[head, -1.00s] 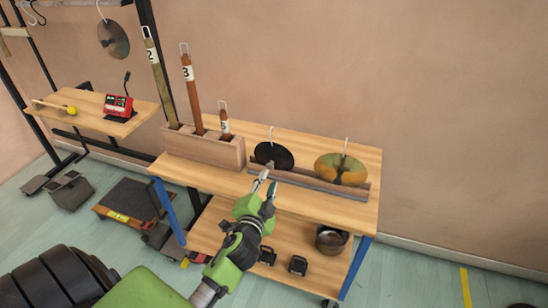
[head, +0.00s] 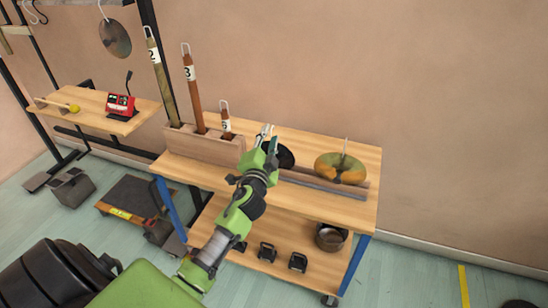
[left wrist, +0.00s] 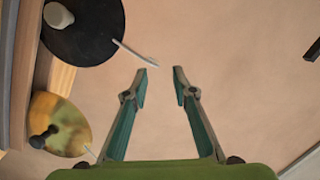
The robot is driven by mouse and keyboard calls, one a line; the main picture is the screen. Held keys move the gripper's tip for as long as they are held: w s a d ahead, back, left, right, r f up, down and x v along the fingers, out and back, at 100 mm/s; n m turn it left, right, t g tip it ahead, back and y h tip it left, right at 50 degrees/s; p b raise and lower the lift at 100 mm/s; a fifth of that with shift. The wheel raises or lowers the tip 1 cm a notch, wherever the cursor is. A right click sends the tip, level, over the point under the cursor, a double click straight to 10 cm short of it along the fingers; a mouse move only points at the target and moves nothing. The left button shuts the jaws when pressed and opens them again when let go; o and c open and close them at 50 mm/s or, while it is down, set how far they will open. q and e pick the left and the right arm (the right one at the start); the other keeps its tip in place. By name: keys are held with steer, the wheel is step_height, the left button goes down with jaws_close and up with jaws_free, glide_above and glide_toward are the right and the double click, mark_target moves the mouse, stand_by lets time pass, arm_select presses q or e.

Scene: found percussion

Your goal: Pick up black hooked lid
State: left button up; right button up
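The black hooked lid (head: 287,156) stands in the wooden rack on the cart's top, partly hidden behind my left gripper in the head view. In the left wrist view the black lid (left wrist: 88,32) is at the upper left, and its thin pale hook (left wrist: 135,52) points towards my fingers. My left gripper (head: 268,136) is raised in front of the lid. In the left wrist view the left gripper (left wrist: 161,74) is open and empty, with the hook's end close to the left fingertip; I cannot tell whether they touch. My right gripper is not in view.
A green and orange hooked lid (head: 341,168) stands to the right in the rack (head: 322,184). A wooden block (head: 204,146) with tall numbered bars stands to the left. A pot (head: 331,238) sits on the lower shelf. The wall is close behind the cart.

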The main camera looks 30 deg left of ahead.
arm_select(q)
steer(key=x, duration=0.4)
steer(key=shift+w+f, duration=0.15)
jaws_close()
